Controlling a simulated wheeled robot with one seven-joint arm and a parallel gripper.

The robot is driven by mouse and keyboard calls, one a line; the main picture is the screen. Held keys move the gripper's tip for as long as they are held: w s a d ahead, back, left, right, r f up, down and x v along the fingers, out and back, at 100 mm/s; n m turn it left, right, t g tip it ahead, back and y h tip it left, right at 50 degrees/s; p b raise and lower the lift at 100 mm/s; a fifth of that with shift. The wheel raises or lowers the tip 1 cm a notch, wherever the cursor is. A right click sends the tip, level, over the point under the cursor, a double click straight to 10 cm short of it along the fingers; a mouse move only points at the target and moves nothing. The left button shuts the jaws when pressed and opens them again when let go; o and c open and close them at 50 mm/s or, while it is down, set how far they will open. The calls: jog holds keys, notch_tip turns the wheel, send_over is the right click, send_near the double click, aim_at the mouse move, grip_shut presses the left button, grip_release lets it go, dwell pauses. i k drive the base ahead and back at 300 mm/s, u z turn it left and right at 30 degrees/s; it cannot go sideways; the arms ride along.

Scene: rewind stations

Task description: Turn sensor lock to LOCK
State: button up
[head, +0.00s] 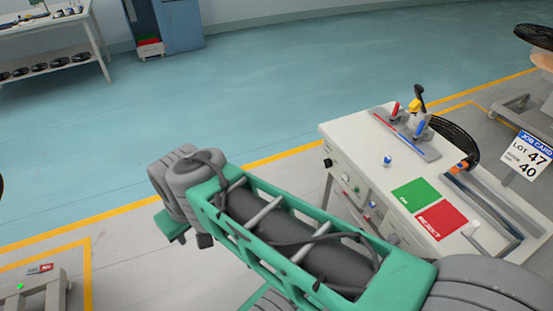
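A white rewind station (347,137) stands at the right in the head view. On top is a grey plate with a red lever (395,109), a blue lever (420,127) and a black-and-yellow handle (417,99). I cannot tell which control is the sensor lock, and no LOCK marking is readable. My green and grey arm crosses the lower middle, left of the station, and covers part of its front. My gripper's fingers do not show.
A green pad (411,194) and a red REJECT pad (441,222) lie on the station top. A job card sign (526,157) stands at the right. A low grey unit (37,290) is at lower left. Open blue floor lies beyond the yellow line.

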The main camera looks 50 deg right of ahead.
aim_at(327, 162)
jog(key=u, duration=0.4)
jog(key=i, duration=0.75)
jog(key=z, duration=0.55)
jog(key=i, duration=0.7)
jog(key=z, duration=0.85)
